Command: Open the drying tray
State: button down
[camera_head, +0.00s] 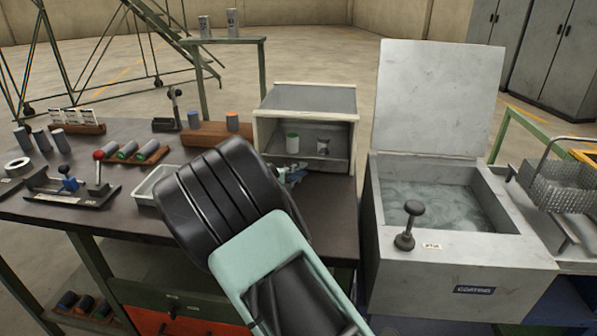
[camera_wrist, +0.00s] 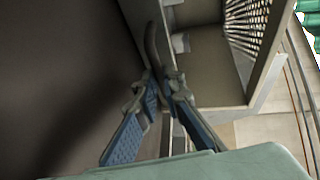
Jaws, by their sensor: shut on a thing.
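The small pale box (camera_head: 257,140), which I take to hold the drying tray, stands on the dark workbench with its front open to view. My gripper (camera_head: 291,173) is at the box's lower front edge, partly hidden behind my arm. In the wrist view my gripper (camera_wrist: 160,82) has its fingers closed at a thin, curved grey handle (camera_wrist: 152,45) beside the box's edge. The exact contact and the tray itself are hard to make out.
A coating tank (camera_head: 455,265) with its lid (camera_head: 440,98) raised stands right of the bench. A white tray (camera_head: 149,187), a red-knobbed fixture (camera_head: 98,157) and racks of cylinders occupy the bench's left. A wire basket (camera_head: 562,185) is at far right.

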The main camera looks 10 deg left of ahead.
jog(key=s+p, duration=0.4)
jog(key=s, duration=0.3)
jog(key=s+p, duration=0.4)
jog(key=s, duration=0.4)
jog(key=s+p, duration=0.4)
jog(key=s, duration=0.4)
jog(key=shift+a+r, duration=0.1)
jog(key=shift+a, duration=0.3)
jog(key=shift+s, duration=0.6)
jog(key=c, duration=2.3)
grip_release()
jog(key=v, duration=1.2)
